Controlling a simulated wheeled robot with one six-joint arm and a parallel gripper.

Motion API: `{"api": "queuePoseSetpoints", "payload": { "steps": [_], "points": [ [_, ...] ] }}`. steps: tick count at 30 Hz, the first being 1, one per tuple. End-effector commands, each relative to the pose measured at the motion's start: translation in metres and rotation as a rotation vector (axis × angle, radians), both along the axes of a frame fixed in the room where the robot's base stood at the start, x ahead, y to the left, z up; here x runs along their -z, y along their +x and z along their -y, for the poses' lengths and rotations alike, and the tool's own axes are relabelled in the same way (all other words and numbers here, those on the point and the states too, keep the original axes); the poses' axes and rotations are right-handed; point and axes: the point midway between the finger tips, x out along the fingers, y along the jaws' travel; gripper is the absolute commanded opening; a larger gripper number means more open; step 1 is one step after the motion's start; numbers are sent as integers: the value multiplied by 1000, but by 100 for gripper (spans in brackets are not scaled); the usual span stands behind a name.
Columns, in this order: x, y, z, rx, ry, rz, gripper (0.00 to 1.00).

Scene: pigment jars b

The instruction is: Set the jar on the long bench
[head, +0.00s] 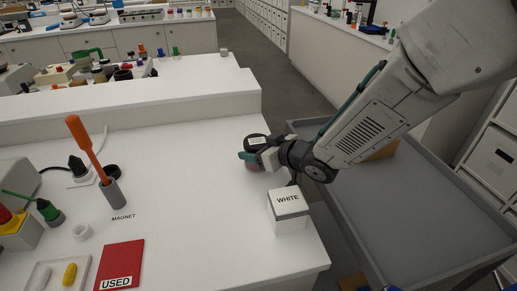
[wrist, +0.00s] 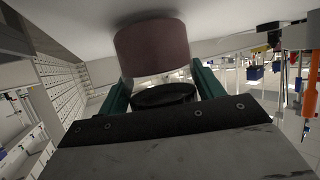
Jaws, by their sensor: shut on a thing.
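The jar has a black lid with a pale label on top (head: 256,141) and a dull reddish body. In the wrist view, which appears upside down, the jar body (wrist: 152,48) meets or almost meets the white surface. I cannot tell whether it touches. My gripper (head: 251,157) has teal fingers shut on either side of the jar, near its lid; it also shows in the wrist view (wrist: 165,88). The jar looks upright, at the right part of the white long bench (head: 190,190), and my fingers partly hide it.
A white box labelled WHITE (head: 289,205) stands close in front of my gripper. An orange-handled tool in a grey holder (head: 111,192), a red USED card (head: 120,264) and a tray (head: 45,279) are to the left. A grey cart (head: 430,220) is at the right.

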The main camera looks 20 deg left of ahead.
Motion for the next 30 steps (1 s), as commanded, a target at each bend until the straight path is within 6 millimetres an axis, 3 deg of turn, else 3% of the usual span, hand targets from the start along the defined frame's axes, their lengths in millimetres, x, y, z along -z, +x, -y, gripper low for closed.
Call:
{"api": "queuePoseSetpoints", "payload": {
  "steps": [3, 4, 6, 17, 30],
  "points": [
    [3, 0, 0, 0, 0, 0, 40],
    [3, 0, 0, 0, 0, 0, 75],
    [3, 0, 0, 0, 0, 0, 88],
    [-2, -1, 3, 2, 0, 0, 88],
    [-35, -33, 76, 4, 0, 2, 88]
  ]
}}
